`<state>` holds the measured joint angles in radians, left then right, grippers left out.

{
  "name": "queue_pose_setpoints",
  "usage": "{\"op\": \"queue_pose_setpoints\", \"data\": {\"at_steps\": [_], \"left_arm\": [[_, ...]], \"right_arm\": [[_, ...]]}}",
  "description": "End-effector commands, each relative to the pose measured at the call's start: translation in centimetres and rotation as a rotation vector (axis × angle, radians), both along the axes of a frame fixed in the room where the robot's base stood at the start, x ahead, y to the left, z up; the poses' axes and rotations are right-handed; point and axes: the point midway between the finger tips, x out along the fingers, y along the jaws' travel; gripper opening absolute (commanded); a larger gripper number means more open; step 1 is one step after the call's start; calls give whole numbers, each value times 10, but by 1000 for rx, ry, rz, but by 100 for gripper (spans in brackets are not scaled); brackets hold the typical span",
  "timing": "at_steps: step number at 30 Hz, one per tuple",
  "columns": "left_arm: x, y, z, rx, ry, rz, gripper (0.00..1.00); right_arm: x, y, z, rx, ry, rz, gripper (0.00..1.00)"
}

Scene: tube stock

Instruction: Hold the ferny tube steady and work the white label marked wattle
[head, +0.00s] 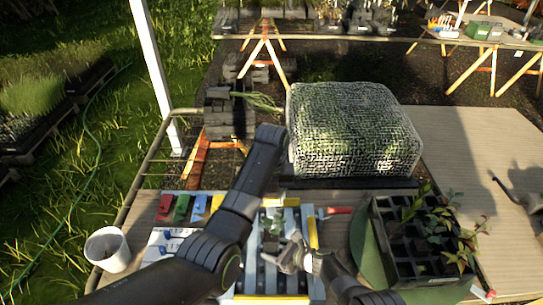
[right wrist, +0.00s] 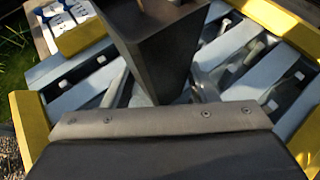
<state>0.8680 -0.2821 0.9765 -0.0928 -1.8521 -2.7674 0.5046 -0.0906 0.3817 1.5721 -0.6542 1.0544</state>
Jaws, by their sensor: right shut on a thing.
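My right gripper (head: 290,260) is low over the slatted rack (head: 318,283). White labels (right wrist: 62,20) lie at the rack's corner; no wattle marking is readable.
A black cell tray (head: 405,262) with seedlings stands at the right. The mesh-covered block (head: 350,130) fills the back. A white pot (head: 107,248) stands at the left edge. Red, green and blue clips (head: 181,208) lie behind the labels. The board at the right is largely clear.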

Motion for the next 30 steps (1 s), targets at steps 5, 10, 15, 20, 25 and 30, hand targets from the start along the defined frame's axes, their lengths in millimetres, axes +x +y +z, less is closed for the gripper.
{"op": "queue_pose_setpoints", "data": {"at_steps": [5, 10, 15, 20, 25, 30], "left_arm": [[0, 0, 0, 0, 0, 0, 39], [0, 0, 0, 0, 0, 0, 39], [0, 0, 0, 0, 0, 0, 39], [0, 0, 0, 0, 0, 0, 39], [0, 0, 0, 0, 0, 0, 39], [0, 0, 0, 0, 0, 0, 39]], "right_arm": [[0, 0, 0, 0, 0, 0, 67], [0, 0, 0, 0, 0, 0, 78], [0, 0, 0, 0, 0, 0, 78], [-1, -2, 1, 3, -1, 0, 78], [-5, -6, 4, 7, -4, 2, 78], [-10, -14, 9, 6, -3, 3, 78]]}}
